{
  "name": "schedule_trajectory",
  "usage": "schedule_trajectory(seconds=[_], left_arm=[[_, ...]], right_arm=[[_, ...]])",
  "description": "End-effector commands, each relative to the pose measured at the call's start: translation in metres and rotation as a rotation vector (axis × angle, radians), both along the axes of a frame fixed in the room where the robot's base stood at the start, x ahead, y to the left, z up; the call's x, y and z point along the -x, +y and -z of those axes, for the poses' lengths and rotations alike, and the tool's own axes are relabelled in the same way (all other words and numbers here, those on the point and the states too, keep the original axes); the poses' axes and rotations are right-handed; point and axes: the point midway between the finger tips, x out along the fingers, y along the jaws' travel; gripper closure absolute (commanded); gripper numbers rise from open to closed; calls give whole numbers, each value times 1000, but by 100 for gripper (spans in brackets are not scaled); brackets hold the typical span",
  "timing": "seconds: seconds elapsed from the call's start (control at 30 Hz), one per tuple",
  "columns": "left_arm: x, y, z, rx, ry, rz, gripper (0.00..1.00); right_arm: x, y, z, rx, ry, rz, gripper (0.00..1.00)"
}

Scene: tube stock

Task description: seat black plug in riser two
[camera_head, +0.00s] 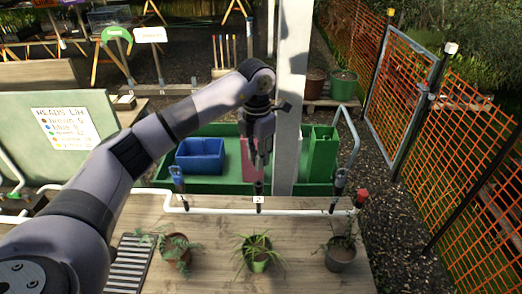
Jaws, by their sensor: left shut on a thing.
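My left gripper (261,158) reaches in from the left and points down over the middle of the white pipe (220,211). It is shut on a small dark thing that looks like the black plug, mostly hidden between the fingers. Below it, riser two (258,188) stands upright on the pipe, dark, above a white tag with a 2. A small gap seems to show between the fingertips and the riser top, though I cannot tell how deep it is. Two more risers stand on the pipe, one at the left (178,183) and one at the right (337,186). My right gripper is not in view.
A green tray (220,184) with a blue bin (200,156) lies behind the pipe. A pale post (291,90) rises close right of my gripper. A red valve (361,196) ends the pipe. Potted plants (258,264) stand on the wooden bench in front.

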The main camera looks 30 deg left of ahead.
Motion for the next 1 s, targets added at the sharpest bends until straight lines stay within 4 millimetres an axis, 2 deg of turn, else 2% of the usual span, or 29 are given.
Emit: schedule_trajectory(seconds=[0.1,0.2,0.27,0.43,0.57,0.67,0.9,1.0], left_arm=[[0,0,12,0,1,0,87],[0,0,22,0,1,0,87],[0,0,28,1,1,0,87],[0,0,43,1,1,0,87],[0,0,49,1,1,0,87],[0,0,51,0,0,0,87],[0,0,50,0,0,0,87],[0,0,51,0,0,0,87]], right_arm=[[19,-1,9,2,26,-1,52],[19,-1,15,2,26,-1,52],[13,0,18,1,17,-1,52],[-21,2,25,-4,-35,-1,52],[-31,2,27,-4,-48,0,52],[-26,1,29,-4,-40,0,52],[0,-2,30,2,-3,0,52],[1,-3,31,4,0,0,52]])
